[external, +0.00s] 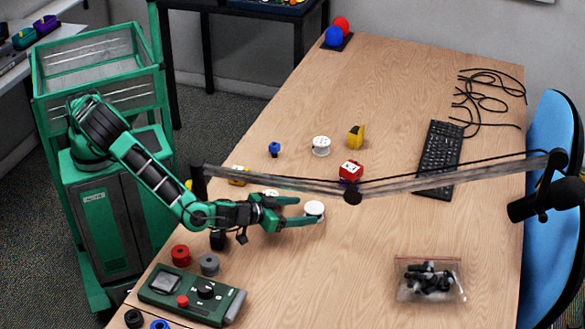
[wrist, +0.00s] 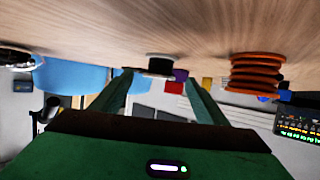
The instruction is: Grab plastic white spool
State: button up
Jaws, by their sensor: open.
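A white spool (external: 314,207) stands on the table at the fingertips of my gripper (external: 306,210). My gripper is low over the table, its fingers apart and pointing right. In the external view the spool appears at the front of the gap between them; contact cannot be told. Another white spool (external: 321,145) stands farther back, and a white round top (external: 271,193) shows beside my gripper. In the wrist view, which looks upside down, my open fingers (wrist: 160,84) point at a small dark, pale-rimmed round thing (wrist: 160,63); I cannot tell which spool it is.
A red block (external: 350,170), a yellow block (external: 355,135) and a small blue piece (external: 274,149) stand behind. A green device (external: 190,296) and spools lie in front. An orange spool (wrist: 257,72) shows at right in the wrist view.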

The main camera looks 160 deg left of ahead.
aim_at(310, 209)
jog(key=shift+x, duration=2.65)
jog(key=shift+r, duration=0.15)
jog(key=c, duration=1.2)
